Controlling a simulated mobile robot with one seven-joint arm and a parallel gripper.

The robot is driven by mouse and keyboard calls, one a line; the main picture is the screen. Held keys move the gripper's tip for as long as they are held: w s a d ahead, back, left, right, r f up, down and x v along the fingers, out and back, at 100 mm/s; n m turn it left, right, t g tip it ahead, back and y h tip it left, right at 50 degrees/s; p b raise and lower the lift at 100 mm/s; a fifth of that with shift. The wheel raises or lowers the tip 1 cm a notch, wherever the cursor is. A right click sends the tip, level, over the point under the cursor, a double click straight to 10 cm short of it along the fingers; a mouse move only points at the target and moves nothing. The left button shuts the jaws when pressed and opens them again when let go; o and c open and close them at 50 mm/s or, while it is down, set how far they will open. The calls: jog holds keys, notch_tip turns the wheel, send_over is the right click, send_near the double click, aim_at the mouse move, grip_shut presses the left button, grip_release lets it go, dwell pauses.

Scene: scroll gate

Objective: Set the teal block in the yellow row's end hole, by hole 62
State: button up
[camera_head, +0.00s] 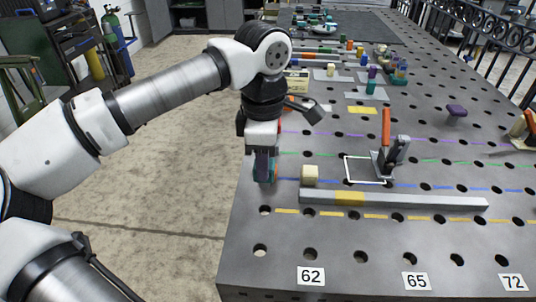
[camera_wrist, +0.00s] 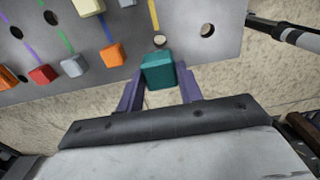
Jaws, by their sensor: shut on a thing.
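In the wrist view my gripper (camera_wrist: 159,84) is shut on the teal block (camera_wrist: 158,70), with a purple finger on either side. The yellow line (camera_wrist: 154,14) runs down to an end hole (camera_wrist: 160,40), open and just beyond the block. In the head view my gripper (camera_head: 266,178) points down at the table's left edge, just behind the yellow row's end hole (camera_head: 265,210). The block is hard to make out there. The yellow dashes (camera_head: 376,216) run right from that hole. The label 62 (camera_head: 311,276) is at the front edge.
A long grey bar (camera_head: 420,201) with a yellow band lies behind the yellow row, with a cream block (camera_head: 309,175) at its left end. An orange-handled clamp (camera_head: 387,150) stands behind it. The wrist view shows orange (camera_wrist: 112,55), grey (camera_wrist: 74,66) and red (camera_wrist: 42,74) blocks along the edge.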

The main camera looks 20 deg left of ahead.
aim_at(264, 186)
jog(key=shift+f+b, duration=1.75)
jog(key=shift+f, duration=1.3)
jog(key=shift+f+b, duration=0.25)
jog(key=shift+b, duration=0.15)
jog(key=shift+f+b, duration=0.5)
jog(key=shift+f+b, duration=1.4)
jog(key=shift+f, duration=0.1)
jog(key=o, duration=1.2)
notch_tip(264, 186, up, 14)
jog(key=shift+f, duration=0.1)
